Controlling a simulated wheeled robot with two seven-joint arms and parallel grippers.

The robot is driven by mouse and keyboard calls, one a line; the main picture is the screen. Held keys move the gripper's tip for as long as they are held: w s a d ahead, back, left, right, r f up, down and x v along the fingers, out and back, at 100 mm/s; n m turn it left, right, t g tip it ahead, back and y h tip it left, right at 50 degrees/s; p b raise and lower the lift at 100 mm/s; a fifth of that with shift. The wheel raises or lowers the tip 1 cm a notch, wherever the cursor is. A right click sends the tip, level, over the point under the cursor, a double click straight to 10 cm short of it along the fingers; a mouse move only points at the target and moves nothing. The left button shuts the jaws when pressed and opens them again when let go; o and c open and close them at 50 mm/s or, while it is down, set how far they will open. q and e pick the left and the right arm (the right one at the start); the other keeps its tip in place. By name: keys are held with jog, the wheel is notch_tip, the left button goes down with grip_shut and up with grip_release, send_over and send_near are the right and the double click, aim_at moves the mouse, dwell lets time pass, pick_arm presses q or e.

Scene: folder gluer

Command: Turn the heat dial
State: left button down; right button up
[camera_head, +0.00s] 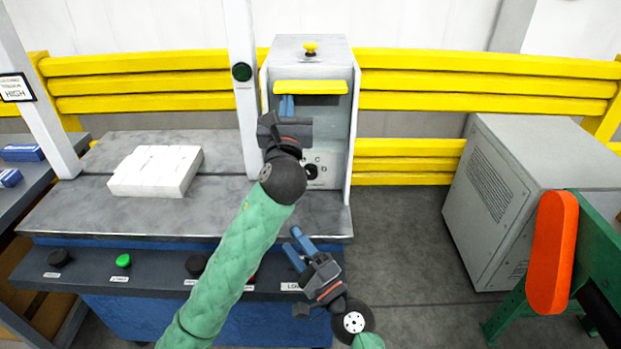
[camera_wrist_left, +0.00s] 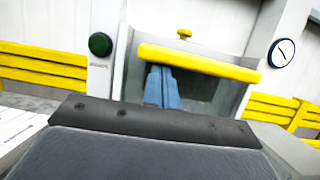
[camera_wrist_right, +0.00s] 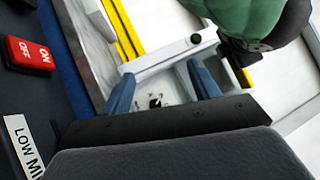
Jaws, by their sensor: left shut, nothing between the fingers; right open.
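A small black knob (camera_head: 311,172) with letters around it sits on the white lower face of a cabinet (camera_head: 325,182). It also shows between my right fingers in the right wrist view (camera_wrist_right: 155,103), beyond their tips. My left gripper (camera_head: 287,105) is shut and empty, in front of the cabinet's window under the yellow handle (camera_head: 310,87). My right gripper (camera_head: 293,243) is open and empty, below the knob and apart from it, over the front console. A label reading "LOW MI…" (camera_wrist_right: 24,146) lies on the console; I see no dial beside it, and my arms hide part there.
The console has a black knob (camera_head: 59,258), a green button (camera_head: 123,261) and a red OFF/ON switch (camera_wrist_right: 30,54). White cartons (camera_head: 155,171) lie on the grey table. A grey box machine (camera_head: 520,190) stands right, with open floor between.

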jog(key=w+d+r+m+t+h, duration=0.1)
jog(key=w+r+m+t+h, duration=0.2)
jog(key=m, duration=0.3)
jog(key=m+g+h, duration=0.1)
jog(key=m+h, duration=0.9)
jog(key=m, duration=0.8)
send_near(310, 176)
jog(key=s+r, duration=0.2)
jog(key=s, duration=0.1)
jog(key=shift+s, duration=0.2)
jog(key=shift+w+a+f+m+g+h, duration=0.1)
jog(key=shift+w+f+m+g+h, duration=0.2)
jog(key=shift+f+m+g+h, duration=0.15)
jog(key=shift+w+f, duration=0.15)
jog(key=shift+w, duration=0.35)
jog(key=w, duration=1.1)
jog(key=shift+c, duration=0.4)
jog(key=c, duration=0.9)
